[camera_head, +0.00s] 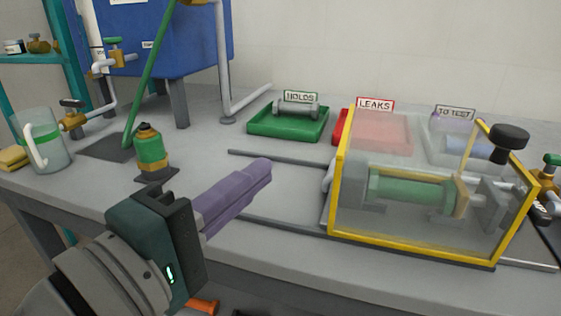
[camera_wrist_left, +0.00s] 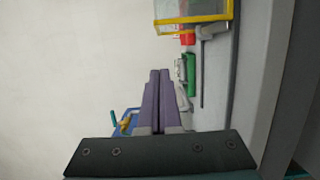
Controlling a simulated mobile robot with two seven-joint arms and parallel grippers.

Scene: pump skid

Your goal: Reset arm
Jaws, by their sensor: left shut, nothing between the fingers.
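My left gripper (camera_head: 262,170) reaches in from the lower left, over the front part of the grey bench (camera_head: 190,210). Its purple fingers are shut together with nothing between them. They point up and right, toward the gap left of the yellow-framed clear guard box (camera_head: 337,190). In the left wrist view the two fingers (camera_wrist_left: 160,72) lie side by side, closed. My right gripper is not in either view.
The guard box covers a green cylinder (camera_head: 410,188). Behind stand a green HOLDS tray (camera_head: 262,128), a red LEAKS tray (camera_head: 341,128) and a TO TEST tray (camera_head: 432,150). A green-yellow bottle (camera_head: 150,150) and a clear jug (camera_head: 55,150) stand left. Mid-bench is clear around the rails.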

